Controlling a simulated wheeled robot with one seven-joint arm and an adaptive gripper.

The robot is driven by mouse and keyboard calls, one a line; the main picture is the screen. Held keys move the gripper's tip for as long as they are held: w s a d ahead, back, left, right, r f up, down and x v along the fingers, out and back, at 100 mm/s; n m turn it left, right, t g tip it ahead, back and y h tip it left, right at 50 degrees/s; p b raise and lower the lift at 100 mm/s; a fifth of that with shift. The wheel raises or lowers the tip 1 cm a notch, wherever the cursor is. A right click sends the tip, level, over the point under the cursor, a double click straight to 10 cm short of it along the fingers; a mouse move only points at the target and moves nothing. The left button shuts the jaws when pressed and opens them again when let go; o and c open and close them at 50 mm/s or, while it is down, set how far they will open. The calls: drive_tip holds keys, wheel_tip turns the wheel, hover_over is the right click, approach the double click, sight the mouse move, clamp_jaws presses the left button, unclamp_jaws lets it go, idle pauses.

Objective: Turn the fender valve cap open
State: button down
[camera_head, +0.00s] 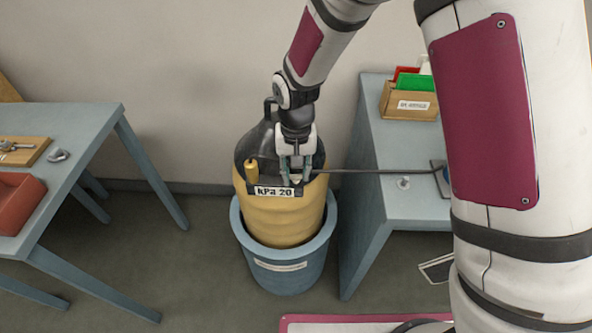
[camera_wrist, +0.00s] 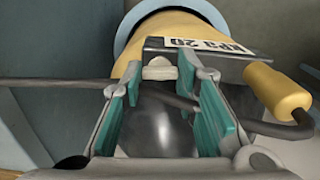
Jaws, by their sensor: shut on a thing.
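The fender (camera_head: 285,223) is a yellow ribbed body with a dark top, standing upright in a blue tub (camera_head: 272,266). Its plate (camera_head: 275,191) reads "kPa 20" and also shows upside down in the wrist view (camera_wrist: 195,44). A small pale valve cap (camera_wrist: 160,69) sits between my fingertips in the wrist view; in the head view my fingers hide it. My gripper (camera_head: 295,177) reaches down to the fender's front upper side. Its teal-padded fingers (camera_wrist: 160,78) are shut on the cap. Whether the cap has turned cannot be told.
A dark hose (camera_head: 375,172) runs right from the fender to the right blue table (camera_head: 382,140). A yellow cylinder (camera_head: 251,170) on a bent dark tube stands left of my gripper. A box (camera_head: 408,104) and small grey piece (camera_head: 403,183) sit right. A left table (camera_head: 90,118) stands apart.

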drive_tip(key=n, duration=0.8)
drive_tip(key=shift+n+b, duration=0.3)
drive_tip(key=shift+b, duration=0.1)
drive_tip(key=n, duration=0.4)
drive_tip(key=shift+n, duration=2.1)
drive_tip(key=c, duration=1.2)
unclamp_jaws()
drive_tip(key=shift+c, duration=0.2)
